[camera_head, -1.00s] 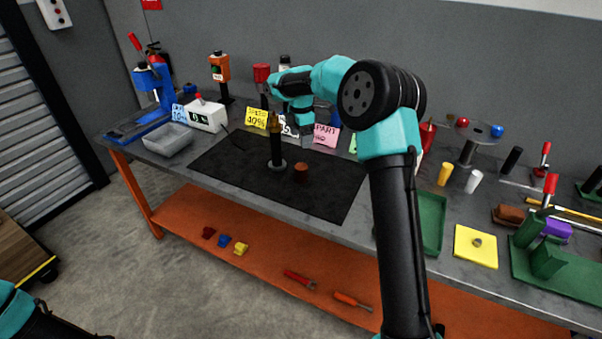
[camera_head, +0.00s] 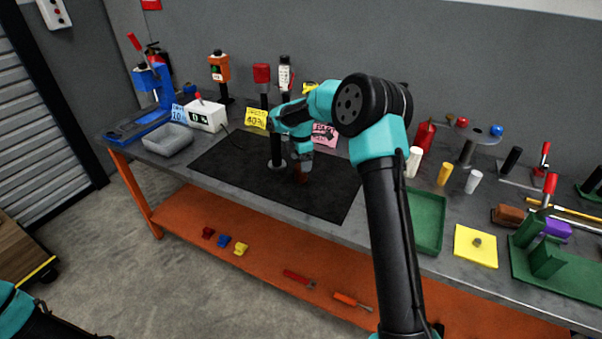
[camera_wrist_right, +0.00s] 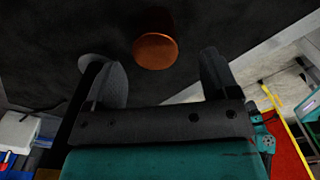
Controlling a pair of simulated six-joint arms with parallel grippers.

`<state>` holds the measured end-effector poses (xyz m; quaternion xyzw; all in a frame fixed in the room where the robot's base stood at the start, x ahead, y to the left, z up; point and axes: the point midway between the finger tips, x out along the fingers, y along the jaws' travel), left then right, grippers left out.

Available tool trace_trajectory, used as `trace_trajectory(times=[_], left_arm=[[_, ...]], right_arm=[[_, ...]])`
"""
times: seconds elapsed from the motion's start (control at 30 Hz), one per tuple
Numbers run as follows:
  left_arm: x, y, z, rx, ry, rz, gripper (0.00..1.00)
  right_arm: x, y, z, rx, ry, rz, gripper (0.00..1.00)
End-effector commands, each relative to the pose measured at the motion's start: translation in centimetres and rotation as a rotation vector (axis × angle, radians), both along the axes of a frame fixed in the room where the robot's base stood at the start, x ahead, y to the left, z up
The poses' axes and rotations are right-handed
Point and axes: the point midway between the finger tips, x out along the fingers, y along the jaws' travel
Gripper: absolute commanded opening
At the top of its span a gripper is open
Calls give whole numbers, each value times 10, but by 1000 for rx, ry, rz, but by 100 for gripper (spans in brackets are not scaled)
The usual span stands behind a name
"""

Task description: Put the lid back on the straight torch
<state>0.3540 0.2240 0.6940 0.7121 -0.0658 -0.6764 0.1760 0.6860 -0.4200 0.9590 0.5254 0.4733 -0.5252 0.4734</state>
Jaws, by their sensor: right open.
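The straight torch (camera_head: 277,150) is a dark upright cylinder on a light round foot, on the black mat (camera_head: 235,170). Its upper end is hidden behind my right arm in the head view. A short copper-brown cylinder, apparently the lid (camera_head: 301,178), stands on the mat to the right of the torch. My right gripper (camera_head: 301,164) points down above the lid, close to it. In the right wrist view the round copper top of the lid (camera_wrist_right: 155,51) lies ahead of the open, empty jaws (camera_wrist_right: 162,75), roughly midway between them. My left gripper is out of view.
Note cards, including a yellow card (camera_head: 256,118), stand behind the mat. A grey tray (camera_head: 168,139) and white meter box (camera_head: 206,116) are left. A green tray (camera_head: 428,222) and yellow plate (camera_head: 476,246) are right. The mat's front is clear.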

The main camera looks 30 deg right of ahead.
Motion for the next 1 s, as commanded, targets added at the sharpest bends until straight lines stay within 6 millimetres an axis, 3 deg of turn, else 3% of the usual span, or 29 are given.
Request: trace_trajectory(times=[0.47, 1.0], left_arm=[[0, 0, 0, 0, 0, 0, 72], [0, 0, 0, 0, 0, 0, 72]], right_arm=[[4, -3, -49, -1, 2, 1, 81], [4, -3, -51, 0, 0, 0, 80]])
